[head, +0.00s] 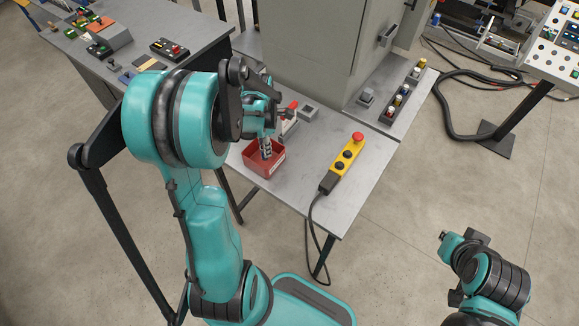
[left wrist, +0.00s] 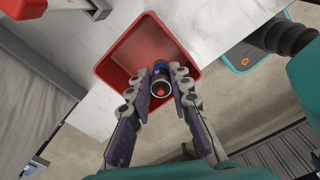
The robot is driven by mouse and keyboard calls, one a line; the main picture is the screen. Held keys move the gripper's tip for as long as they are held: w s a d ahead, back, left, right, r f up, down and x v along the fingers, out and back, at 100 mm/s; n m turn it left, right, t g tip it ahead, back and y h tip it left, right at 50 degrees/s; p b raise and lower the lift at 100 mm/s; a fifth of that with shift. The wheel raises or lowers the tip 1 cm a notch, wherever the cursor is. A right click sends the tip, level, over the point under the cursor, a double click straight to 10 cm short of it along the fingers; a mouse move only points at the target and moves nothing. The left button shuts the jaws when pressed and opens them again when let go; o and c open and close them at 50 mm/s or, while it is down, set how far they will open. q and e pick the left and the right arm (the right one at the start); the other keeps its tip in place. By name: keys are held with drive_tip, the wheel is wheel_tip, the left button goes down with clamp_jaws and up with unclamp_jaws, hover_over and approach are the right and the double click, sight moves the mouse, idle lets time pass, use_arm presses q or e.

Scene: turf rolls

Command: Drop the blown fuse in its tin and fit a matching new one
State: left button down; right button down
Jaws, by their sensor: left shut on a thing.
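My left gripper (head: 265,150) reaches down over the small red tin (head: 254,167) near the table's front left edge. In the left wrist view the fingers (left wrist: 161,90) are closed on a fuse (left wrist: 159,68) with a blue body and a pale metal end cap with a red spot. The fuse is over or inside the open tin (left wrist: 112,68); its exact height is unclear. Several fuses with coloured bands stand in a dark rack (head: 396,104) at the table's right. My right arm shows at the lower right, but its fingers do not show.
A yellow pendant (head: 342,165) with a red button and a trailing cable lies right of the tin. A red-handled device (head: 289,118) and a grey block (head: 308,111) stand behind it. A tall grey cabinet (head: 310,45) rises at the back. The table's front right is clear.

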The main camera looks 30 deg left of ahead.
use_arm(q)
drive_tip(key=c, duration=1.3)
unclamp_jaws()
drive_tip(key=shift+r, duration=0.1)
wheel_tip(320, 180, up, 12)
drive_tip(key=s+d+f+m+t+b, duration=0.2)
drive_tip(key=d+m, duration=0.4)
drive_tip(key=m, duration=0.3)
drive_tip(key=s+d+f+m+t+b, duration=0.2)
drive_tip(key=d+m, duration=0.4)
drive_tip(key=m, duration=0.4)
drive_tip(key=s+d+f+m+t+b, duration=0.2)
drive_tip(key=d+m, duration=0.4)
drive_tip(key=m, duration=0.4)
drive_tip(key=shift+s+f+t+b, duration=0.4)
drive_tip(key=shift+s+t+b, duration=0.2)
drive_tip(key=shift+s+b, duration=0.25)
